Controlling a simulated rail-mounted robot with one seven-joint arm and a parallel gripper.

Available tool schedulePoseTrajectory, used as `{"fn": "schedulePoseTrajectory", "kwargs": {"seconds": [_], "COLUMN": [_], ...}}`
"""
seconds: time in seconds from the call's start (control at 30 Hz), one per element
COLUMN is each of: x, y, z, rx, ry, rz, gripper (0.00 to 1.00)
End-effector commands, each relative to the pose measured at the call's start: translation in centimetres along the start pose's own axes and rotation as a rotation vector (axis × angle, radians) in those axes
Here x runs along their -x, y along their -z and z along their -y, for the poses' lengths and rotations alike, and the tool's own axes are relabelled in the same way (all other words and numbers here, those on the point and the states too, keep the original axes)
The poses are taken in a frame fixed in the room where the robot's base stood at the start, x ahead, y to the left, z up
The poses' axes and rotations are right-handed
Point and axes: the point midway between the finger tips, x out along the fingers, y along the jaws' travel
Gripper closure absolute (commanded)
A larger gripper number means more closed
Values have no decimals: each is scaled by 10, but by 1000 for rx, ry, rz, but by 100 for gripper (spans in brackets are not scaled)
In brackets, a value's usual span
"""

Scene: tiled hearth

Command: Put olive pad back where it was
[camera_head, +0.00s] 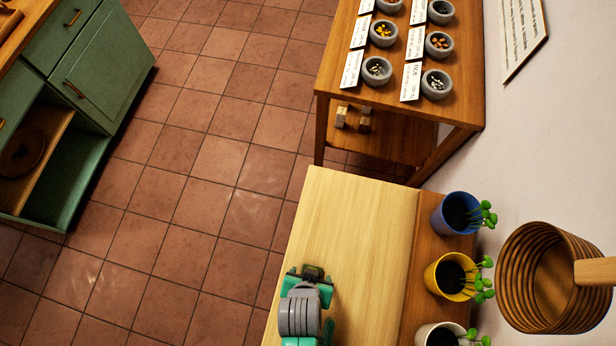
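I do not see an olive pad anywhere in the head view. My gripper (313,272) is at the bottom, low over a pale wooden tabletop (345,215). It is seen from above, with teal and grey arm parts behind it. Its fingers are mostly hidden, so I cannot tell whether it is open or shut, or whether it holds anything.
Blue (450,212), yellow (447,277) and white (438,334) seedling pots line the tabletop's right side. A ribbed round basket (510,275) is at right. A wooden stand (402,75) carries several small bowls and cards. A green cabinet (105,75) stands left; tiled floor between is clear.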

Motion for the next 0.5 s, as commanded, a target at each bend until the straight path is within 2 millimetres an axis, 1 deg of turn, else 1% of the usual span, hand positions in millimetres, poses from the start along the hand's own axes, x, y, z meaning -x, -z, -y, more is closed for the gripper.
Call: {"fn": "schedulePoseTrajectory", "kwargs": {"seconds": [0.03, 0.1, 0.2, 0.3, 0.4, 0.5], "x": [14, 34, 60, 81, 97, 105], "y": [1, 1, 1, 1, 0, 0], "z": [0, 0, 0, 0, 0, 0], "rx": [0, -1, -1, -1, 0, 0], "ry": [1, 1, 1, 0, -1, 0], "rz": [-2, -3, -2, -1, 0, -1], "gripper": [29, 29, 29, 29, 29, 29]}}
